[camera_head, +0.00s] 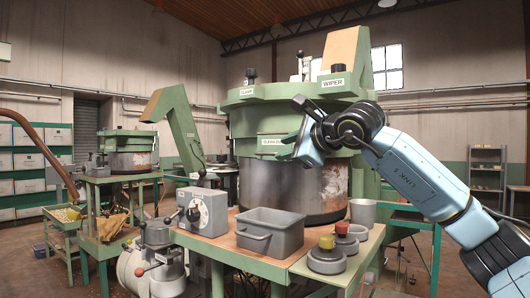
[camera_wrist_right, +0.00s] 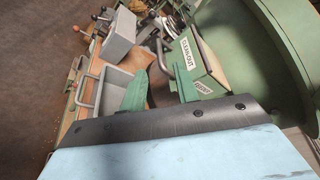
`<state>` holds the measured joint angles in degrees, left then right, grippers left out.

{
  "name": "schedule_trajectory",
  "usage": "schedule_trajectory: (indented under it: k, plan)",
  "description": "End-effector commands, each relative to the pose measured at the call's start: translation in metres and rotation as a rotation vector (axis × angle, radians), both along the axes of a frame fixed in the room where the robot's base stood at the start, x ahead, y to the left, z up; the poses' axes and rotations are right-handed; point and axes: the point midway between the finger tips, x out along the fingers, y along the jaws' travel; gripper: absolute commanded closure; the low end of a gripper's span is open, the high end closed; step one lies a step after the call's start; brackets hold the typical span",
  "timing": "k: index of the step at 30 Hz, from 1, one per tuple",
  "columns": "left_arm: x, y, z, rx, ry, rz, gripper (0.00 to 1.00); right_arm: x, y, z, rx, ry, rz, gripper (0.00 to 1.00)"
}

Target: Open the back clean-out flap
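The clean-out flap is a green panel with a white CLEAN-OUT label (camera_head: 271,141) on the side of the large round green hopper (camera_head: 245,118). In the right wrist view the labelled panel (camera_wrist_right: 207,68) is just beyond my fingers, with a grey bar-like loop (camera_wrist_right: 160,55) by its left edge. My right gripper (camera_head: 287,152) is in front of the panel, over its right part. Its two green fingers (camera_wrist_right: 161,75) stand apart with nothing visible gripped between them. I cannot tell whether the right finger touches the panel. The flap looks shut. My left gripper is not in view.
Below, the bench carries a grey tray (camera_head: 270,241), a grey dial box (camera_head: 203,212), red and yellow knobbed weights (camera_head: 326,260) and a grey cup (camera_head: 363,212). A green arm-shaped chute (camera_head: 178,125) stands left of the hopper.

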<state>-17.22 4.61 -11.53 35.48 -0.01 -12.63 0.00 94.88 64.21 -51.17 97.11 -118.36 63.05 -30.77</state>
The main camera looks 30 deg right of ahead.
Motion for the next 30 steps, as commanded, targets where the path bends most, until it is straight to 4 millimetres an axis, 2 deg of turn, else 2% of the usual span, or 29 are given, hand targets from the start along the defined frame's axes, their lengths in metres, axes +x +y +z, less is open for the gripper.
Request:
schedule_trajectory:
  k: [1,6,12,18,26,30]
  plan:
    - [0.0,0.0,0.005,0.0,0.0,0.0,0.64,0.012,0.002,-0.001,0.0,0.003,0.001,0.69]
    - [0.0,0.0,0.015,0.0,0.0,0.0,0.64,0.047,0.004,-0.008,0.001,0.001,0.002,0.69]
    - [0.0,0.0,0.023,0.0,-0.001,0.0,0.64,0.076,0.005,-0.015,0.001,0.0,0.002,0.69]
    - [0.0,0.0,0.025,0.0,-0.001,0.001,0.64,0.088,0.006,-0.019,0.0,-0.001,0.001,0.69]
    - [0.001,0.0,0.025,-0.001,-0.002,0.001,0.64,0.088,0.006,-0.019,0.0,-0.001,0.002,0.69]
    - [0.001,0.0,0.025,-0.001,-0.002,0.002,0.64,0.088,0.006,-0.019,0.001,-0.001,0.001,0.88]
